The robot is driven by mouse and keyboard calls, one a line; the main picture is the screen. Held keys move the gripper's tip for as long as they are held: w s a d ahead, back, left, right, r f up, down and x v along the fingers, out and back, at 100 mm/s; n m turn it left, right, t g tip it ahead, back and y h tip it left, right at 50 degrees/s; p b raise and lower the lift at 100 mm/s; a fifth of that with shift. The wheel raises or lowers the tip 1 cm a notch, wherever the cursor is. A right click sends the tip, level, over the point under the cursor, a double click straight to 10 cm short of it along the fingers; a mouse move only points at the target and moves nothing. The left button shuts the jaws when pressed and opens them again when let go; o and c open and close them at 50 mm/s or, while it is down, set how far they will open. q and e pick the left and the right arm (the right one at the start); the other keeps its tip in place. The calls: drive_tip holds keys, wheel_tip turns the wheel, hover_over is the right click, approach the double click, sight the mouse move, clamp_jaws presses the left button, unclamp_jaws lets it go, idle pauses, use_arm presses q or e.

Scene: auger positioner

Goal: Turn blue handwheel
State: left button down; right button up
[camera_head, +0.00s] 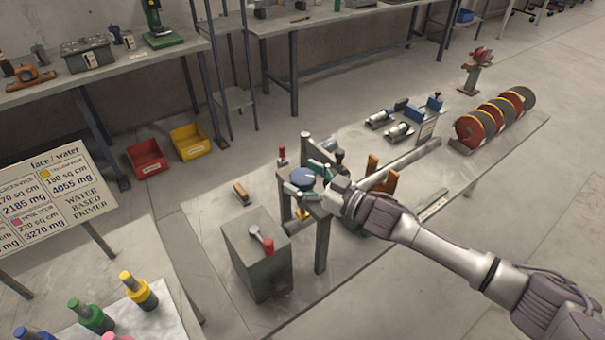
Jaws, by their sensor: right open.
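The blue handwheel (301,177) is a round, flat blue disc on top of a grey metal stand, near the middle of the head view. My right arm comes in from the right, and my right gripper (312,184) is at the handwheel's right side. Its jaws are open, with a finger on the far side and one on the near side of the wheel's right edge. I cannot tell whether they touch the wheel. My left gripper is not in view.
A grey box (257,262) with a red-knobbed lever stands front left of the wheel. Red and black discs (473,131) stand on the table's far right. A sign (56,199) and paint bottles are at left.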

drive_tip(key=c, duration=1.2)
drive_tip(key=shift+w+n+g, duration=0.1)
drive_tip(key=shift+n+g, duration=0.2)
drive_tip(key=shift+g, duration=0.1)
drive_tip(key=shift+f+n+g+y+b, duration=0.1)
drive_tip(key=shift+n+g+y+b, duration=0.75)
drive_tip(key=shift+g, duration=0.25)
drive_tip(key=n+g+y+b, duration=0.1)
drive_tip(key=n+g+b, duration=0.1)
drive_tip(key=g+b, duration=0.1)
drive_tip(key=n+g+b, duration=0.2)
drive_tip(key=g+b, duration=0.2)
drive_tip(key=shift+f+n+y, duration=0.2)
drive_tip(key=shift+n+y, duration=0.15)
drive_tip(key=shift+r+n+g+b, duration=0.2)
drive_tip(key=shift+n+g+b, duration=0.2)
drive_tip(key=shift+g+b, duration=0.45)
drive_tip(key=shift+r, duration=0.1)
